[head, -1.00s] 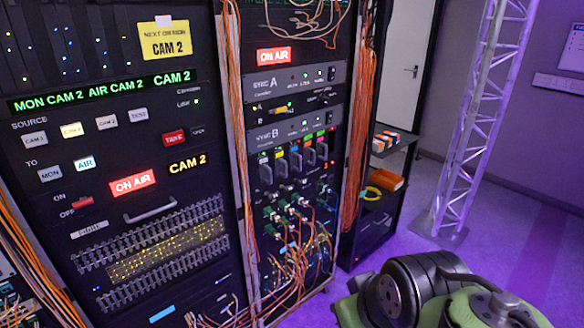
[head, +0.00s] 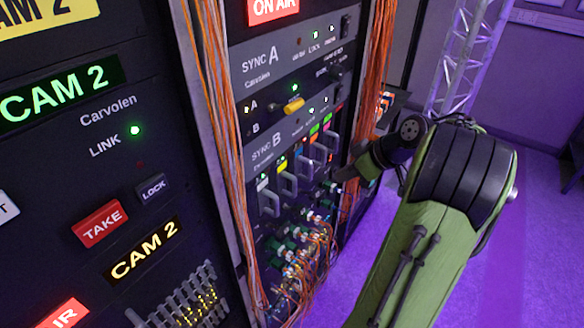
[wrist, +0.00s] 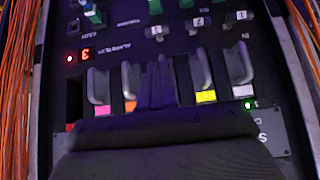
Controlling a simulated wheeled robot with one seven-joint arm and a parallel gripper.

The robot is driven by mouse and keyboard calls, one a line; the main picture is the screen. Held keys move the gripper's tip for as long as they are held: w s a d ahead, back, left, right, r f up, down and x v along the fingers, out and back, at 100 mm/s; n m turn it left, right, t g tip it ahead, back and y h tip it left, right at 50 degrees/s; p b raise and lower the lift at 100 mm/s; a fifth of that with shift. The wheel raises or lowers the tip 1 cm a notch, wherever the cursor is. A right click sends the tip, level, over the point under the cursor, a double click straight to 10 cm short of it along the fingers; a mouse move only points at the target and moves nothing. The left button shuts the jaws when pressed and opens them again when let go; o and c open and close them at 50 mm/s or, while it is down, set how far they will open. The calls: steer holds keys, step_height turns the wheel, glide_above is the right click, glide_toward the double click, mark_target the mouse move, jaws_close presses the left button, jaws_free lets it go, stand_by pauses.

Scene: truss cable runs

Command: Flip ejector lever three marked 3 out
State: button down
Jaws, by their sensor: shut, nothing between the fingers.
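A row of grey ejector levers (head: 288,183) with coloured tags stands below the SYNC B panel in the head view. In the wrist view, seen upside down, the levers have pink (wrist: 99,86), orange (wrist: 130,82), yellow (wrist: 202,75) and white (wrist: 239,65) tags. The middle lever is mostly hidden behind my gripper (wrist: 158,68). My gripper is shut and empty, in front of that middle position; contact cannot be told. In the head view my gripper (head: 346,173) is at the right of the row.
A red display (wrist: 86,53) reading 3 sits beside a red light. Green connectors with orange cables (head: 305,245) crowd below the levers. Orange cable bundles (head: 218,130) run down both sides of the bay. A truss (head: 462,60) stands at the back right, with purple floor beside it.

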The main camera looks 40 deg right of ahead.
steer(key=b, duration=0.2)
glide_toward(308, 193)
steer(key=x, duration=0.4)
steer(key=shift+w+d+f, duration=0.15)
steer(key=shift+w, duration=0.1)
stand_by(0.3)
